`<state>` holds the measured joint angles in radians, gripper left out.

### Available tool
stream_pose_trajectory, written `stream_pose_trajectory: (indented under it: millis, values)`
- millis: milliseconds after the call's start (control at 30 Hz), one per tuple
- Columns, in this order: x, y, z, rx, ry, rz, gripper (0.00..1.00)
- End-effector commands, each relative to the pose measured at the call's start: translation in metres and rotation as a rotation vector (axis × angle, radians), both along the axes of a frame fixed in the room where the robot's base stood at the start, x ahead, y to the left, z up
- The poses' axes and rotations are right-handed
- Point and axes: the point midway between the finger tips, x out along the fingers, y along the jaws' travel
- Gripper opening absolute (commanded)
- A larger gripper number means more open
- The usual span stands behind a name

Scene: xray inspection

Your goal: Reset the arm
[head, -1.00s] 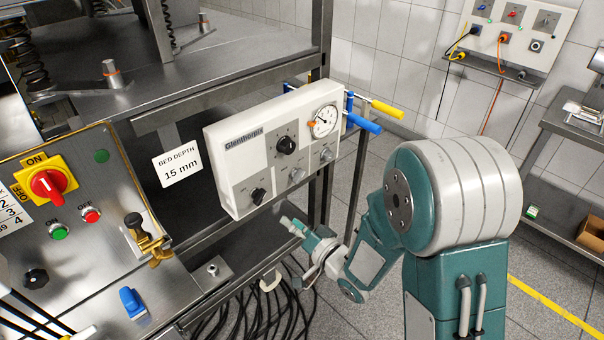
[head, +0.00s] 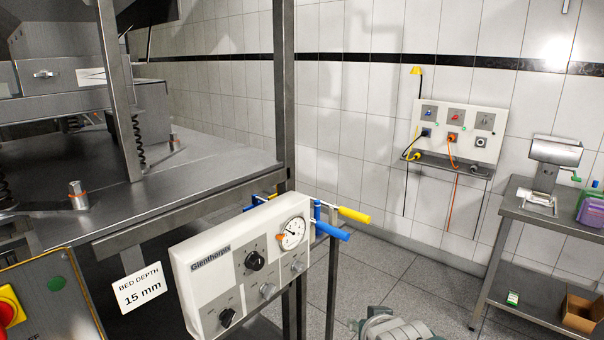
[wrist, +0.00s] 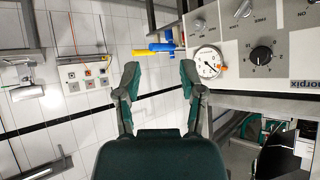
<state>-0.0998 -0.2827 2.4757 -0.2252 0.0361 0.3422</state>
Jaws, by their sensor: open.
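My gripper (wrist: 158,90) shows in the wrist view with its two green-padded fingers spread apart. It is open, and nothing is between the fingers. The white Glenthorpix control box (head: 243,262) stands at the lower middle of the head view, with dark knobs and a round gauge (head: 292,234). In the wrist view the gauge (wrist: 207,62) is just right of my right finger; I cannot tell how far away.
Blue (head: 332,231) and yellow (head: 354,214) handles jut out to the right of the control box. A steel frame with a bed stands at left. A wall socket panel (head: 457,134) and a steel side table (head: 545,223) are at right. Tiled floor lies open between.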

Motion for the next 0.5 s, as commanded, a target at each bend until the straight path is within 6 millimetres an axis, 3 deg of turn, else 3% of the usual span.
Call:
stream_pose_trajectory:
  millis: [200,400,500]
  values:
    - [-0.068,-0.031,0.022,-0.073,0.172,-0.052,0.51]
    - [-0.135,-0.039,0.031,-0.091,0.335,-0.033,0.51]
    - [-0.157,-0.039,0.032,-0.091,0.387,-0.014,0.51]
